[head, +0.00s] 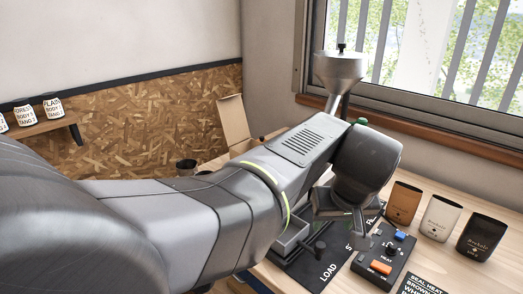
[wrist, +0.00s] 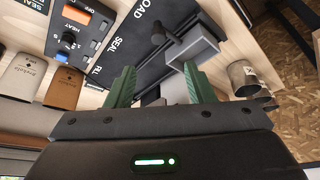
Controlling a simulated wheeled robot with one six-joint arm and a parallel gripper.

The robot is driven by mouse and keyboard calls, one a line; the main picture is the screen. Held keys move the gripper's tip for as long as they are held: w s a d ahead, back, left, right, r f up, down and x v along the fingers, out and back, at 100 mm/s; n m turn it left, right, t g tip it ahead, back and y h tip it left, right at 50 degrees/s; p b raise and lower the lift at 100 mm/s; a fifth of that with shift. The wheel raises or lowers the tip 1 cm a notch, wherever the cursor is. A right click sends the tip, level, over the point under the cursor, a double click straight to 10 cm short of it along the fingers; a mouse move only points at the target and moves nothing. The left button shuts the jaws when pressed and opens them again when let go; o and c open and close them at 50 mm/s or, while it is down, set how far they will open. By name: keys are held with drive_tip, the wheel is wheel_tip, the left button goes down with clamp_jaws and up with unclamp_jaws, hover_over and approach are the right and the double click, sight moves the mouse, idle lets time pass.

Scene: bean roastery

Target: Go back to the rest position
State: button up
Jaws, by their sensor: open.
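My gripper (wrist: 157,87) shows in the wrist view with its two green fingers spread apart and nothing between them. It hangs over the workbench (head: 330,284) close to the black mat marked LOAD and SEAL (wrist: 115,40). In the head view my arm reaches across the middle to the bench, and the wrist hides most of the gripper. A grey metal tray-like part with a handle (wrist: 195,50) lies just beyond the fingers in the wrist view.
A control box (head: 384,256) with orange and blue switches stands on the bench. Brown, white and black bags (head: 481,238) stand at the right. A metal hopper (head: 341,70) rises by the window. A dark cup (head: 186,167) and an open cardboard box (head: 233,120) are behind my arm.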

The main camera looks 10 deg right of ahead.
sight(321, 245)
drive_tip(key=b+x, duration=0.1)
drive_tip(key=x, duration=1.3)
drive_tip(key=shift+w+d+r, duration=0.1)
drive_tip(key=shift+w+d, duration=0.05)
drive_tip(key=shift+d, duration=0.05)
drive_tip(key=shift+r, duration=0.1)
